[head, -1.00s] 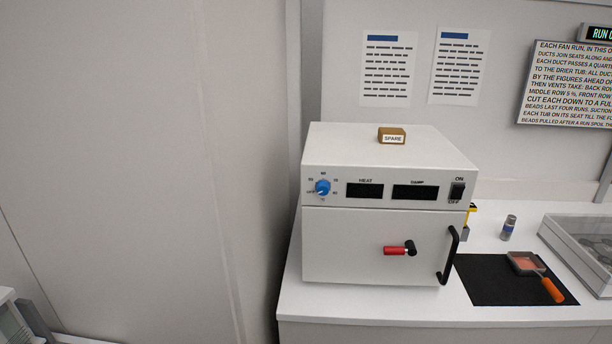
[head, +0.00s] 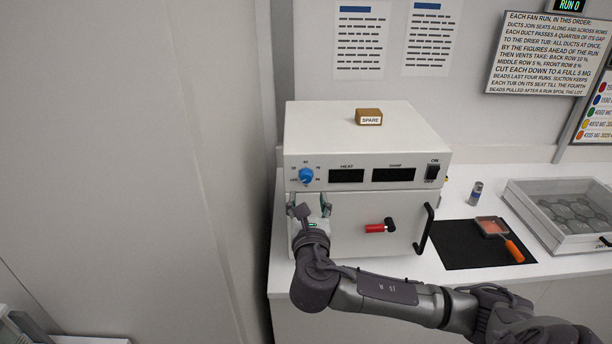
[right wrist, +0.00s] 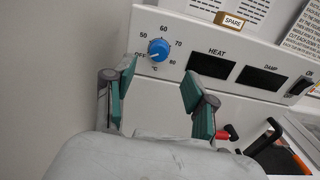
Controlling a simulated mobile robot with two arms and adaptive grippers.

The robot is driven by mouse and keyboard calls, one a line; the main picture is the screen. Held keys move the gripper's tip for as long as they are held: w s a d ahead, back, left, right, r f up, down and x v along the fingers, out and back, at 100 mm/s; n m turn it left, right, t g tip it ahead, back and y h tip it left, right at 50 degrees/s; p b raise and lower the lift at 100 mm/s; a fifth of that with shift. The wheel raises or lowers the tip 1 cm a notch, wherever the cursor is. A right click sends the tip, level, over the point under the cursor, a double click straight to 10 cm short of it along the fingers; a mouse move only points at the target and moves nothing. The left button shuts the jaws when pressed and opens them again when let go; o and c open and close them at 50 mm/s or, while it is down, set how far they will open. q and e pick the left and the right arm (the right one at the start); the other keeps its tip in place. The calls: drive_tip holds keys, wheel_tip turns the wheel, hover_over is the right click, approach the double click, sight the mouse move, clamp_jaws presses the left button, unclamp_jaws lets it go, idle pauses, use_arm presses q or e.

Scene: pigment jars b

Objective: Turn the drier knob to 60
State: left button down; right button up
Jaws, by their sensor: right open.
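The drier (head: 370,135) is a white box on the bench. Its blue knob (head: 306,176) is at the left of the front panel, and it also shows in the right wrist view (right wrist: 158,50). Figures 50, 60, 70 and 80 and the word OFF ring it. The knob's white mark appears to face left, towards OFF. My right gripper (head: 308,203) is open and empty in front of the drier, just below the knob. In the right wrist view its fingers (right wrist: 158,82) are spread to either side below the knob, apart from it. My left gripper is out of view.
A red-handled latch (head: 376,228) and a black door handle (head: 424,230) stick out from the drier's front. A SPARE block (head: 369,117) sits on top. A scoop (head: 513,250) on a black mat (head: 458,256), a small jar (head: 476,192) and a clear-lidded case (head: 515,197) are to the right.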

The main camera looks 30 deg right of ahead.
sight(306, 179)
drive_tip(key=p+x, duration=0.2)
drive_tip(key=x, duration=0.4)
drive_tip(key=shift+w+r, duration=0.1)
drive_tip(key=shift+w, duration=0.05)
drive_tip(key=shift+w+d, duration=0.35)
drive_tip(key=shift+w, duration=0.25)
clamp_jaws()
